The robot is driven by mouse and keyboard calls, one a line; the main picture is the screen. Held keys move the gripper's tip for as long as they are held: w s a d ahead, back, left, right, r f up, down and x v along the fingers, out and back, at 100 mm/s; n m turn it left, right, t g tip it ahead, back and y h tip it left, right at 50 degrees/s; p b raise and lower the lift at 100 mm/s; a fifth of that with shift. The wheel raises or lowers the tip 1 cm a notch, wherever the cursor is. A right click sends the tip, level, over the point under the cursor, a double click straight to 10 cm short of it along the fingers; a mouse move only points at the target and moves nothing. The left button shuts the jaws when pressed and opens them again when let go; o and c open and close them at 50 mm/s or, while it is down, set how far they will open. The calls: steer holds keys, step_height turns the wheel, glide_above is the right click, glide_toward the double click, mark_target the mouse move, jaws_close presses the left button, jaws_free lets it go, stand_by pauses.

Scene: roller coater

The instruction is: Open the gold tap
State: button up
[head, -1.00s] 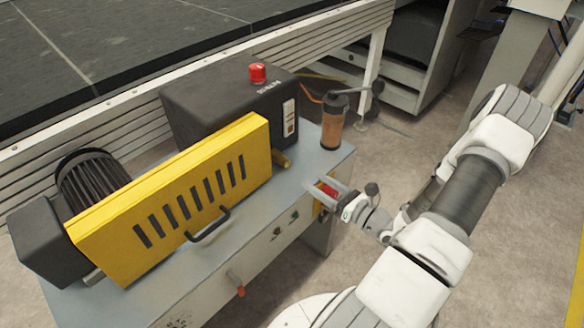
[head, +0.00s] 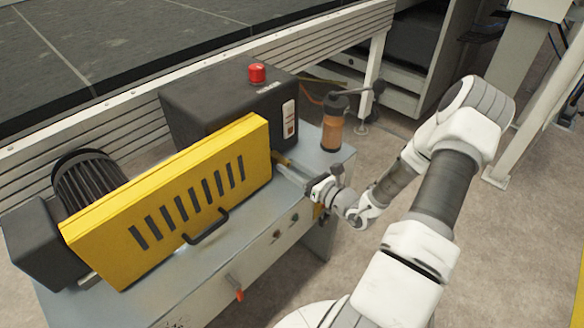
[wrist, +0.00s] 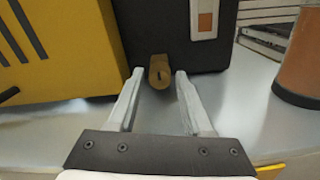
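The gold tap (wrist: 159,72) is a short brass-coloured cylinder with a dark slot in its end. It sticks out low from the front of the black machine housing (head: 222,108), and in the head view the tap (head: 281,160) shows just right of the yellow guard. My gripper (wrist: 158,74) is open, with one finger on each side of the tap's end in the wrist view. Whether the fingers touch it cannot be told. In the head view my gripper (head: 277,172) is at the tap, above the bench top.
The yellow slotted guard (head: 170,200) with a black handle stands close on the left. An orange-brown cylinder with a crank (head: 331,130) stands to the right on the grey bench (head: 240,230). A red button (head: 257,73) tops the housing. An orange-tipped lever (head: 239,294) is on the bench front.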

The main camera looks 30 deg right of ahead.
jaws_close()
steer(key=n, duration=0.4)
steer(key=shift+n, duration=0.3)
steer(key=n+b, duration=0.1)
steer(key=n, duration=0.3)
steer(key=shift+f+n, duration=0.15)
steer(key=shift+n, duration=0.15)
steer(key=n+b, duration=0.4)
steer(key=n, duration=0.1)
steer(key=shift+a+f, duration=0.1)
steer(key=shift+f, duration=0.05)
steer(key=shift+s+n+b, duration=0.1)
steer(key=shift+n+b, duration=1.5)
steer(key=shift+n, duration=0.3)
steer(key=shift+r, duration=0.2)
